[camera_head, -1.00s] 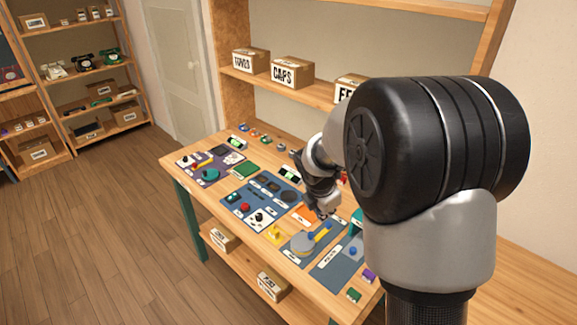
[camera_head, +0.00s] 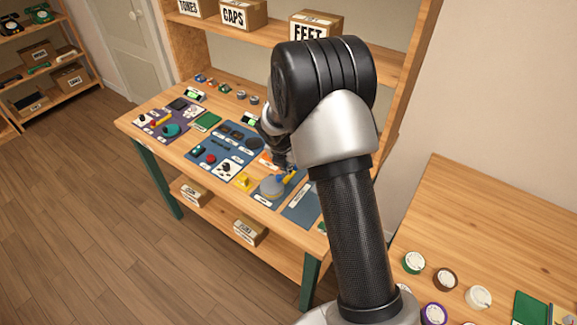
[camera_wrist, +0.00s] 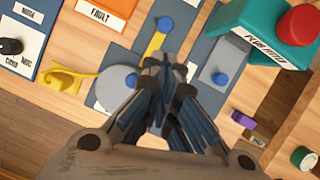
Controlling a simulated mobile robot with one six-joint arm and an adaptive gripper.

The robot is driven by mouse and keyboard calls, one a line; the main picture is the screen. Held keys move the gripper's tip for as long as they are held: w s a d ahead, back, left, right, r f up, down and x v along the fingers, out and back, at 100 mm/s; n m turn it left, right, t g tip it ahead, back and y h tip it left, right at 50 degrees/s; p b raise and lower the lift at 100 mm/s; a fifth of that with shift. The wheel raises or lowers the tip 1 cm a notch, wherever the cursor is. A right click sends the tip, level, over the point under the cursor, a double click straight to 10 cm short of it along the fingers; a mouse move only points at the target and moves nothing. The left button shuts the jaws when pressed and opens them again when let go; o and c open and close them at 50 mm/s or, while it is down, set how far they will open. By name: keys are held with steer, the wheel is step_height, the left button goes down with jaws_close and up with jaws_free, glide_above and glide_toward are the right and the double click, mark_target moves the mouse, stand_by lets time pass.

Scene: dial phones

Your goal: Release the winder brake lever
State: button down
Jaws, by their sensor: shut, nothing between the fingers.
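The lever is a yellow bar (camera_wrist: 154,45) with a blue knob (camera_wrist: 165,24) at its far end. It joins a round grey disc (camera_wrist: 117,84) on a dark blue mat. In the head view the disc (camera_head: 271,187) and the yellow bar (camera_head: 290,177) lie near the front of the workbench, partly behind my arm. My gripper (camera_wrist: 165,66) is shut and empty, its fingertips over the near part of the bar and beside the disc. I cannot tell whether they touch it. In the head view my gripper (camera_head: 285,166) is mostly hidden by my arm.
Right of the lever are a grey plate with a blue knob (camera_wrist: 220,79) and a teal block (camera_wrist: 262,32) with a red button. A yellow piece (camera_wrist: 68,80) and an orange panel (camera_wrist: 103,12) lie left. A second table (camera_head: 480,220) stands right with several round lidded containers.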

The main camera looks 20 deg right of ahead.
mark_target(296, 173)
steer(key=b+x, duration=0.2)
steer(key=x, duration=0.5)
steer(key=shift+w+d+r+p, duration=0.25)
steer(key=shift+w+d+p, duration=0.2)
steer(key=shift+d+p, duration=0.55)
steer(key=shift+w+d+f+p, duration=0.15)
steer(key=shift+w+d+p, duration=0.15)
steer(key=shift+p, duration=0.45)
steer(key=shift+f, duration=0.1)
